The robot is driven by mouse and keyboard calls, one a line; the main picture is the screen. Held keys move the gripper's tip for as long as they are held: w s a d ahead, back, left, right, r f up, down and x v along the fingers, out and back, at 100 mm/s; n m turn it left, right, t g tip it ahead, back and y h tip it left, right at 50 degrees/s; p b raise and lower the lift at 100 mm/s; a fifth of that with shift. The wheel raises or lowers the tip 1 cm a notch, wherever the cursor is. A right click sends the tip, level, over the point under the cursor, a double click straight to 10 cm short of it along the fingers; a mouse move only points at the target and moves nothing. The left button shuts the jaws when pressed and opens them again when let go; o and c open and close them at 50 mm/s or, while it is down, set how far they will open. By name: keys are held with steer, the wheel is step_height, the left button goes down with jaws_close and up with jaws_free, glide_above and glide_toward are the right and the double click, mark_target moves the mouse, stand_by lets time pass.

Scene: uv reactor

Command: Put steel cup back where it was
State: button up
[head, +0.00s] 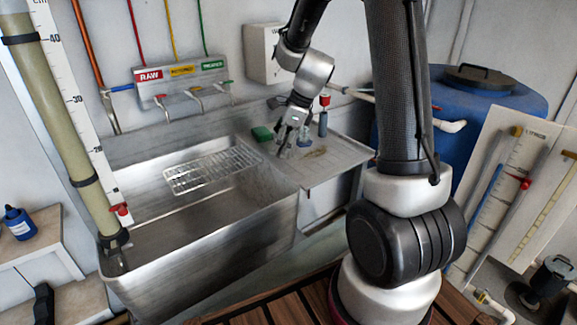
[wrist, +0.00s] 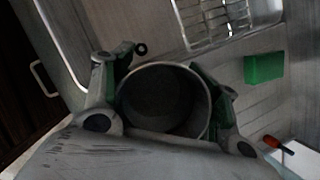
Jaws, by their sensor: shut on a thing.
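The steel cup (wrist: 166,72) is a round grey cup with a dark inside. In the wrist view I look down into its open mouth, between the two fingers of my gripper (head: 291,136). My gripper is shut on the cup, with one finger on each side. In the head view my gripper is low over the left side of the drainboard (head: 340,172), beside the sink basin. The cup is too small and too covered there to make out clearly. I cannot tell whether its base touches the surface.
A green block (head: 262,133) sits just left of my gripper, and it also shows in the wrist view (wrist: 264,68). A wire rack (head: 212,168) spans part of the sink (head: 200,255). A bottle (head: 323,122) and small items stand close on the right. Taps (head: 190,92) line the back wall.

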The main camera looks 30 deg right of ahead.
steer(key=d+r+m, duration=0.2)
steer(key=w+d+r+m+h, duration=0.1)
steer(key=d+r, duration=0.1)
steer(key=shift+t, duration=0.4)
steer(key=f+m, duration=0.1)
steer(key=f, duration=0.2)
steer(key=f+m, duration=0.1)
steer(key=f, duration=0.2)
steer(key=f+m, duration=0.2)
steer(key=f, duration=0.1)
steer(key=shift+d+f+h, duration=0.35)
steer(key=shift+d+h, duration=0.05)
steer(key=shift+s+f, duration=0.1)
steer(key=shift+f, duration=0.05)
steer(key=o, duration=1.6)
